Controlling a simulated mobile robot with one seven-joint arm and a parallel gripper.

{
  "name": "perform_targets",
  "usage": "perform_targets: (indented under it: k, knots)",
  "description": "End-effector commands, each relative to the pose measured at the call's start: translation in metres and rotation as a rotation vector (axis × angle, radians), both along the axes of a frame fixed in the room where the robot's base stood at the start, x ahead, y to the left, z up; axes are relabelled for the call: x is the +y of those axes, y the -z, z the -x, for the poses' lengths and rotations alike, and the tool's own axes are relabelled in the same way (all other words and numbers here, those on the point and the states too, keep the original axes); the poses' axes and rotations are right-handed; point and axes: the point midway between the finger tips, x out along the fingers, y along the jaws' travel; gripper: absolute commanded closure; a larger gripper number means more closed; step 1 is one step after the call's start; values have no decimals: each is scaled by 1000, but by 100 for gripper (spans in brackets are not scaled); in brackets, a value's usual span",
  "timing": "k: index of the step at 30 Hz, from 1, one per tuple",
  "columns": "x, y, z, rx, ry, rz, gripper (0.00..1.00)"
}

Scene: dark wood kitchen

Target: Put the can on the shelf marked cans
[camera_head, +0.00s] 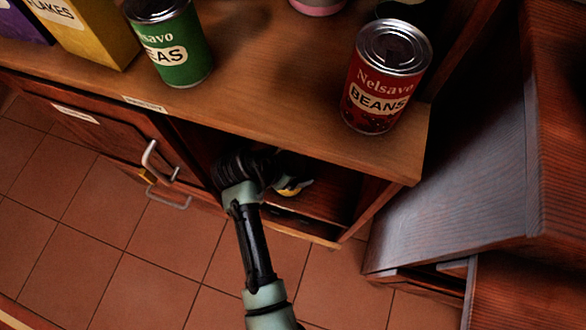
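A red can labelled "Nelsavo BEANS" (378,85) stands upright on the wooden surface near its front right corner. A green can ending in "EAS" (170,45) stands upright on the same surface, further left. My gripper (284,172) is below this surface, reaching into the dark open compartment under it. Its fingers are in shadow, so I cannot tell whether they are open or hold something. A small yellow and pale thing (294,187) shows at the gripper's end; I cannot tell what it is. No label reading "cans" is legible.
A yellow box (92,32) and a purple box (22,20) stand at the far left. A small label (145,104) is on the surface's front edge. A drawer front with a metal handle (158,165) is at left. Grey-brown panels (460,190) stand close on the right.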

Motion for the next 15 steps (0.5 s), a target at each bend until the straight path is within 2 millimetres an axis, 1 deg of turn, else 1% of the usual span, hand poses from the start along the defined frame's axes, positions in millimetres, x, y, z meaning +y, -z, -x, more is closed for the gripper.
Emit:
perform_targets:
  k: [1,8,12,13,14,15]
  knots:
    - [0,6,-1,-4,-1,0,100]
    - [0,3,-1,-5,-1,1,100]
    - [0,6,-1,-4,0,1,100]
    - [0,8,0,-1,0,1,5]
    - [0,8,0,-1,0,1,0]
    - [0,8,0,-1,0,1,0]
